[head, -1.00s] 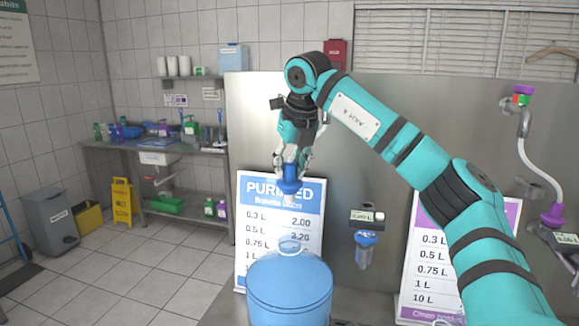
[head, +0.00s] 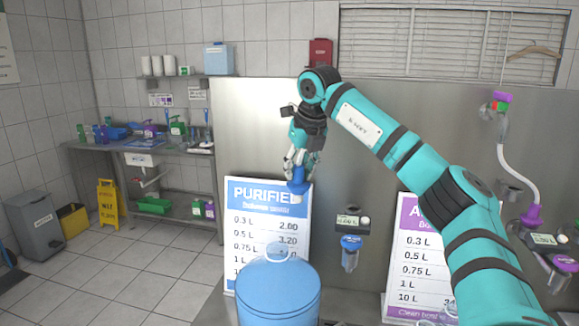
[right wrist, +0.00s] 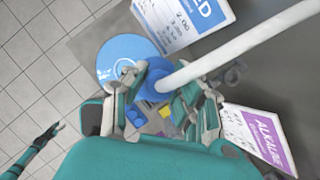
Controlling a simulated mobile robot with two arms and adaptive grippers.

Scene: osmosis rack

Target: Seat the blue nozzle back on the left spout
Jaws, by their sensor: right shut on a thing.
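My right gripper (head: 298,168) is shut on the blue nozzle (head: 299,186) and holds it upright in front of the PURIFIED sign's top edge. In the right wrist view the blue nozzle (right wrist: 152,88) sits between the fingers (right wrist: 158,92). A white hose (right wrist: 235,50) runs from the upper right down to the nozzle there. I cannot tell whether the hose and nozzle touch or are joined. The left spout's upper end is hidden behind the right arm in the head view. My left gripper (right wrist: 50,132) shows small at the left of the right wrist view; its jaw state is unclear.
A big blue bottle (head: 279,298) stands below the nozzle, before the PURIFIED sign (head: 262,215). A meter (head: 352,222) with a blue-capped clear cup (head: 350,250) is to its right. The right spout's white hose (head: 517,172) ends in a purple nozzle (head: 533,217).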

